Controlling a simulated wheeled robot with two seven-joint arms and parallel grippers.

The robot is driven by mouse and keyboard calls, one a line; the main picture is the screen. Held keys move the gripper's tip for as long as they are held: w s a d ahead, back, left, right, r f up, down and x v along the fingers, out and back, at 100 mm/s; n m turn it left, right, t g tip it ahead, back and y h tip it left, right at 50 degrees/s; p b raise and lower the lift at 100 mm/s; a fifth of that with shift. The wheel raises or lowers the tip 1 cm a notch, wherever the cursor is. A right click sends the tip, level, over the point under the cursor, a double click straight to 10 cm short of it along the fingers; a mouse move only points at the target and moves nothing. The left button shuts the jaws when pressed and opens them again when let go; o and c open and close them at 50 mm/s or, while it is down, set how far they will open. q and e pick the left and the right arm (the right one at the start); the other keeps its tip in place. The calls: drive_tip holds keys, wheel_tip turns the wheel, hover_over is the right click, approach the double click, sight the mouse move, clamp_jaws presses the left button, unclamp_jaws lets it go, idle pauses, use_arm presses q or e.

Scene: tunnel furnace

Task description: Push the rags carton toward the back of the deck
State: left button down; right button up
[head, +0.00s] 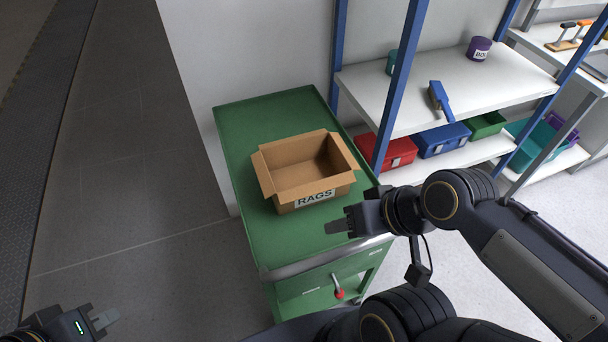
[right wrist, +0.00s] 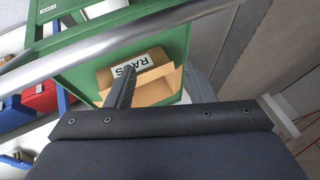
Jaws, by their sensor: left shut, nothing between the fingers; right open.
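The rags carton (head: 285,206) is an open, empty brown box with spread flaps and a white RAGS label on its near side. It stands upright on the green deck (head: 237,135) of a cart, with bare deck in front of and behind it. My right gripper (head: 335,226) is open and empty near the carton's near right corner and looks apart from it. In the right wrist view the carton (right wrist: 150,92) shows beyond the fingers, partly covered by one of them. My left gripper (head: 108,319) is shut and empty at the lower left, over the floor, far from the cart.
A metal rail (head: 300,266) runs along the deck's near edge. Blue-posted shelving stands to the right, with a red box (head: 387,153), a blue box (head: 443,140) and a brush (head: 439,99). A light wall (head: 240,50) rises behind. The floor at left is clear.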

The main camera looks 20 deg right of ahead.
drive_tip(key=shift+w+r, duration=0.1)
drive_tip(key=shift+r, duration=0.05)
drive_tip(key=c, duration=0.4)
drive_tip(key=shift+w+d+r+p, duration=0.15)
drive_tip(key=shift+w+p, duration=0.1)
drive_tip(key=shift+p, duration=0.25)
drive_tip(key=shift+c, duration=1.1)
drive_tip(key=w+g+p, duration=0.1)
drive_tip(key=w+g+h+p, duration=0.1)
drive_tip(key=w+d+p, duration=0.1)
drive_tip(key=w, duration=0.1)
drive_tip(key=shift+d+r+g+p, duration=0.1)
drive_tip(key=shift+r+g+p, duration=0.2)
drive_tip(key=shift+g, duration=0.1)
clamp_jaws()
drive_tip(key=w+f+g+h+p, duration=0.1)
drive_tip(key=w+f, duration=0.2)
drive_tip(key=f, duration=0.1)
drive_tip(key=w+f+g+h+p, duration=0.1)
drive_tip(key=w+f+p, duration=0.1)
drive_tip(key=f, duration=0.3)
drive_tip(key=w+f+n+p, duration=0.1)
drive_tip(key=w+f+p, duration=0.1)
drive_tip(key=w+f, duration=0.2)
drive_tip(key=shift+w+d+f+g+h, duration=0.15)
drive_tip(key=shift+d+g+h, duration=0.1)
drive_tip(key=shift+g+h, duration=0.15)
drive_tip(key=shift+w+f, duration=0.1)
drive_tip(key=shift+w, duration=0.35)
